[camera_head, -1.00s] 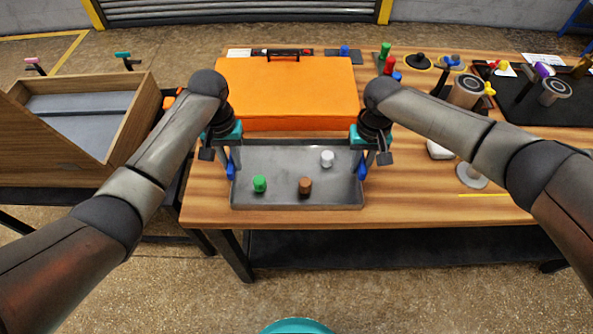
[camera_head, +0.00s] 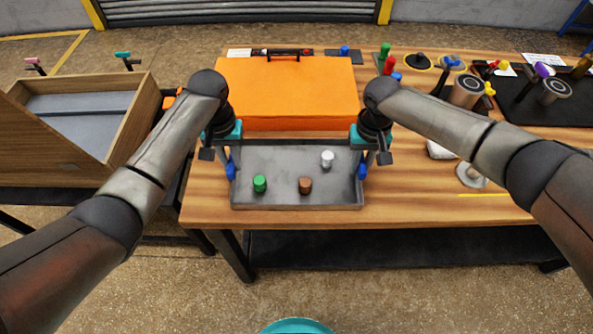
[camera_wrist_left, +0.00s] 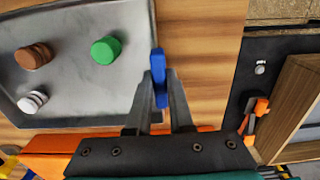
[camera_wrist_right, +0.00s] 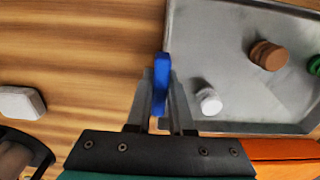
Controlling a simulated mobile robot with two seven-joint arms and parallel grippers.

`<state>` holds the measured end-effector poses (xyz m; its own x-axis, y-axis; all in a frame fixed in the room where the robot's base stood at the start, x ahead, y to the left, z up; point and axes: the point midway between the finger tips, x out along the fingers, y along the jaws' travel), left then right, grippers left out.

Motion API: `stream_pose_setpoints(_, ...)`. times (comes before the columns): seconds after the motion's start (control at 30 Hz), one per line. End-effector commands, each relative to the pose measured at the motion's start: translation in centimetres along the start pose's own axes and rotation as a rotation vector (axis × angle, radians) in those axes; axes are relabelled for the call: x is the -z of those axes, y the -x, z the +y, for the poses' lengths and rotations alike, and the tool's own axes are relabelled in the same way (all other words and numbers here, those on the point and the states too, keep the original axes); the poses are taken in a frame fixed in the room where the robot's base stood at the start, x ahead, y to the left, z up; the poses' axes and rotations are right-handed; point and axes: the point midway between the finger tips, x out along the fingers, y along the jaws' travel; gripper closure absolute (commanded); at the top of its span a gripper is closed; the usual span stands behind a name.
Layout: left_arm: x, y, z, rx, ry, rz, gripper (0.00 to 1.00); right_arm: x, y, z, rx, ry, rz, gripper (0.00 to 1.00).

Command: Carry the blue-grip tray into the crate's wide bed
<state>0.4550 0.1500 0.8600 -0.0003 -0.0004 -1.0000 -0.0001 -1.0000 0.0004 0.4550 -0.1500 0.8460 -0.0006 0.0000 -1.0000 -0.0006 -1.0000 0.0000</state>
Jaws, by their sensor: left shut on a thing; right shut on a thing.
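The grey metal tray (camera_head: 280,197) with a blue grip at each end sits on or just above the wooden table, in front of the orange case; I cannot tell if it touches. It holds a green piece (camera_head: 260,184), a brown piece (camera_head: 305,185) and a white piece (camera_head: 327,158). My left gripper (camera_head: 230,160) is shut on the left blue grip (camera_wrist_left: 159,77). My right gripper (camera_head: 366,160) is shut on the right blue grip (camera_wrist_right: 162,85). The wooden crate (camera_head: 137,118) stands left of the table, with a grey-lined bed (camera_head: 75,105) and a divider across it.
The orange case (camera_head: 290,90) lies right behind the tray. A gap separates the table (camera_head: 205,205) from the crate.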

Motion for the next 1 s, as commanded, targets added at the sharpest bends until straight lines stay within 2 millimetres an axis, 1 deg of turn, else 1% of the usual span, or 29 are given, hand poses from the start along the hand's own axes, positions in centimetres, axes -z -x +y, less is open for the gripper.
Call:
stream_pose_setpoints(0.63,0.1,0.4,-0.1,0.001,0.001,0.003,1.0,0.1,0.3,0.1,-0.001,-0.002,0.002,1.0)
stream_pose_setpoints(0.77,0.1,0.9,-0.1,0.001,0.001,0.003,1.0,0.1,0.9,0.1,-0.001,-0.002,0.002,1.0)
stream_pose_setpoints(1.0,0.1,2.6,-0.1,0.001,0.001,0.002,1.0,0.1,2.6,0.1,-0.002,-0.002,0.001,1.0)
